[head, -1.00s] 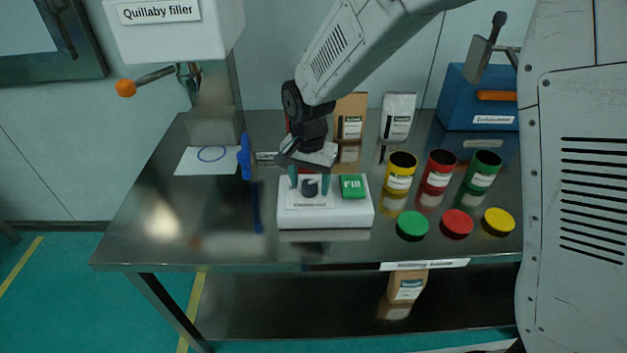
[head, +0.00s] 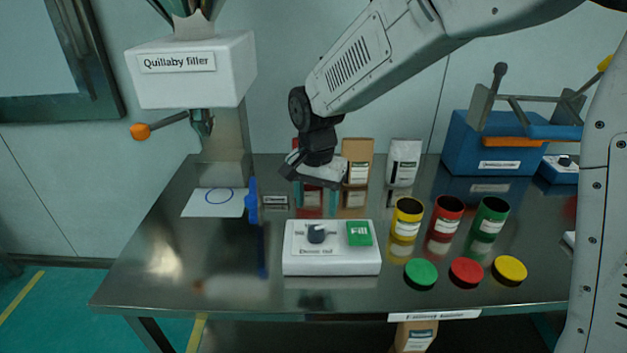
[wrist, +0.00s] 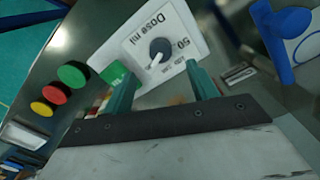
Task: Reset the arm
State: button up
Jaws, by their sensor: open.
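My gripper (wrist: 165,90) is open and empty in the wrist view, its two green fingers apart. Beyond them lies a white control box with a dark dose knob (wrist: 160,52) and a green Fill button (wrist: 113,75). In the head view my gripper (head: 308,182) hangs above and behind the white control box (head: 332,268), clear of its knob (head: 316,233). The green Fill button (head: 359,233) is on the box's right side.
The Quillaby filler (head: 192,80) stands at the back left with an orange-tipped lever (head: 140,131). Yellow, red and green cans (head: 447,217) stand right of the box, with several lids (head: 466,271) in front. A blue sieve machine (head: 490,150) is at the back right.

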jog(key=shift+s+n, duration=0.1)
jog(key=shift+n, duration=0.2)
jog(key=s+d+r+n, duration=0.1)
jog(key=s+d+r, duration=0.2)
jog(key=s+d, duration=0.5)
jog(key=s+d+r+n+t, duration=0.1)
jog(key=s+d+r, duration=0.3)
jog(key=s+d, duration=0.4)
jog(key=s+d+r+n, duration=0.2)
jog(key=s+d+r, duration=0.2)
jog(key=s+d, duration=0.4)
jog(key=s, duration=0.3)
